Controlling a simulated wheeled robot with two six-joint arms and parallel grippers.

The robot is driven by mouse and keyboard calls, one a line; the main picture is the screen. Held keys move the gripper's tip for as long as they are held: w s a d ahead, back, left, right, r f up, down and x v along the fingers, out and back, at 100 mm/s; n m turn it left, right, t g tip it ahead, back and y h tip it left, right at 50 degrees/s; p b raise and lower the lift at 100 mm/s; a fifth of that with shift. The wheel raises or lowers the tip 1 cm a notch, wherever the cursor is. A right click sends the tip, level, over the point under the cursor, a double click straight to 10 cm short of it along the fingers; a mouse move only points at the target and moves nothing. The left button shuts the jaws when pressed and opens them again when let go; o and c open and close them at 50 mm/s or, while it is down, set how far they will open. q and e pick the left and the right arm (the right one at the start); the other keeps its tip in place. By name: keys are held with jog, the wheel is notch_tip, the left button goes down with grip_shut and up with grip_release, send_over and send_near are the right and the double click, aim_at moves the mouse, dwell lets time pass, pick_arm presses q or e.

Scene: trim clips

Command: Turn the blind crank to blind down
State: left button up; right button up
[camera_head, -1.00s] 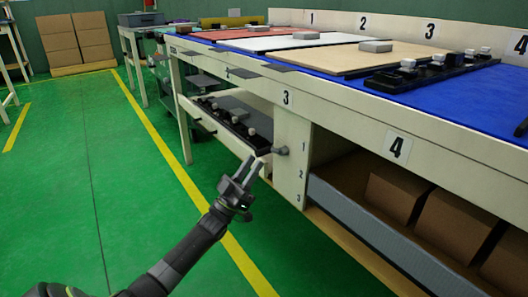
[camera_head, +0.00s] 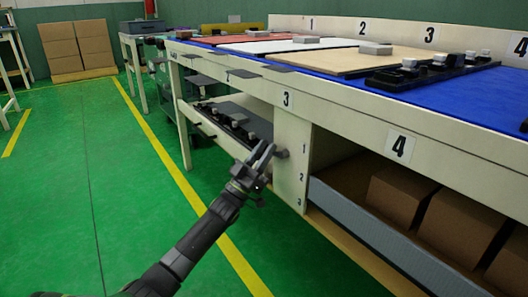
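A small dark knob-like handle (camera_head: 282,154) sticks out from the side of the cream bench leg panel, beside the numbers 1, 2 and 3. It is the only crank-like part I can make out, and no blind is clearly visible. My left gripper (camera_head: 267,148) is just left of this handle, pointing up toward it. Its two fingers look parted with a narrow gap, and I see nothing held between them. Whether a finger touches the handle cannot be told. My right gripper is not in view.
The long cream workbench (camera_head: 345,103) runs along the right, with a blue mat on top. A lower shelf left of the panel holds a dark strip of clips (camera_head: 236,121). Cardboard boxes (camera_head: 398,193) sit in the bay on the right. Green floor at left is clear.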

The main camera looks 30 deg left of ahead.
pick_arm(q)
grip_shut()
jog(key=shift+r+m+h, duration=0.1)
jog(key=shift+m+h, duration=0.5)
jog(key=shift+m, duration=0.3)
